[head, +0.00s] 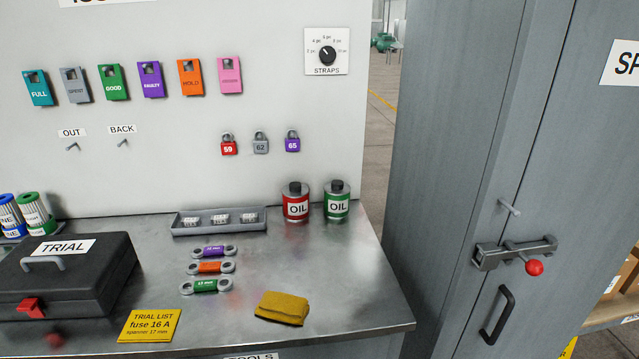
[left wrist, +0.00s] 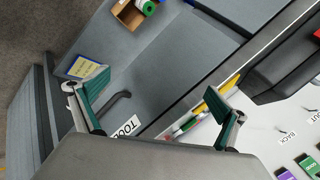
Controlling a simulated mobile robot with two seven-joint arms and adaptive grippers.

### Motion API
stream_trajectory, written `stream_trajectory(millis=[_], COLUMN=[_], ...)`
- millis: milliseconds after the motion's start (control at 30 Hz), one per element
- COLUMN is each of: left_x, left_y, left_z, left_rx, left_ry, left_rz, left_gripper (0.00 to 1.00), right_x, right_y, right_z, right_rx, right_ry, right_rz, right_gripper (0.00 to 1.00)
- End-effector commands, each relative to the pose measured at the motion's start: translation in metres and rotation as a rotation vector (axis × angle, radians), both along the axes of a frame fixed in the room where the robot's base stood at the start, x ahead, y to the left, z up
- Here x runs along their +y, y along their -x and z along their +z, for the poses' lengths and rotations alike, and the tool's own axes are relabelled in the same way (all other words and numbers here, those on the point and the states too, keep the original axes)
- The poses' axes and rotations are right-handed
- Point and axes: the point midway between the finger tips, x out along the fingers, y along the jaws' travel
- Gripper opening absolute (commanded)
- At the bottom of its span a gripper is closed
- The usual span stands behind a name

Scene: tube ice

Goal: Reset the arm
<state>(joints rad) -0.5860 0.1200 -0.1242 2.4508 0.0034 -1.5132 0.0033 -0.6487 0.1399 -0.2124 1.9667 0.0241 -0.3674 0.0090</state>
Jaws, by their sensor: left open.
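My left gripper (left wrist: 155,92) shows in the left wrist view with its two green-padded fingers spread wide apart and nothing between them. Behind it are a grey drawer front with a dark bar handle (left wrist: 116,108) and a TOOLS label (left wrist: 128,127). Neither gripper shows in the head view, and my right gripper is in no view.
The metal bench (head: 330,264) holds a black TRIAL case (head: 90,268), small grey tray (head: 218,231), coloured links (head: 209,267), yellow cloth (head: 283,308) and two oil cans (head: 296,206). A grey cabinet (head: 450,190) with a red-knobbed bolt (head: 534,267) stands right.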

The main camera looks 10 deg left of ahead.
Motion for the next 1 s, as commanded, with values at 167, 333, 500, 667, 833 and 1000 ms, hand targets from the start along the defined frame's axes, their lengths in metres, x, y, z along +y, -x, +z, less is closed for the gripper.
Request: stream_trajectory(millis=[167,333,500,667,833,1000], left_x=[-0.025,-0.053,-0.092,-0.128,-0.147,-0.152], left_y=[-0.01,-0.018,-0.02,-0.012,-0.004,-0.002], left_z=[-0.037,-0.074,-0.125,-0.173,-0.197,-0.201], left_rx=[-0.039,-0.084,-0.143,-0.21,-0.262,-0.282], left_ry=[0.091,0.202,0.366,0.548,0.669,0.704], left_rz=[-0.034,-0.061,-0.083,-0.079,-0.064,-0.058], left_gripper=[0.99,0.99,0.99,0.99,0.99,0.99], right_x=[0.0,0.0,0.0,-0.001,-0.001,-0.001], right_y=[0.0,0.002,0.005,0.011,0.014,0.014], right_z=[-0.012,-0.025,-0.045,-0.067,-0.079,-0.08], right_rx=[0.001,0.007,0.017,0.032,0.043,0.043], right_ry=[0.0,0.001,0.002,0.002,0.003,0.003], right_rz=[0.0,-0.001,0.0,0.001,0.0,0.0], right_gripper=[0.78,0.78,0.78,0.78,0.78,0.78])
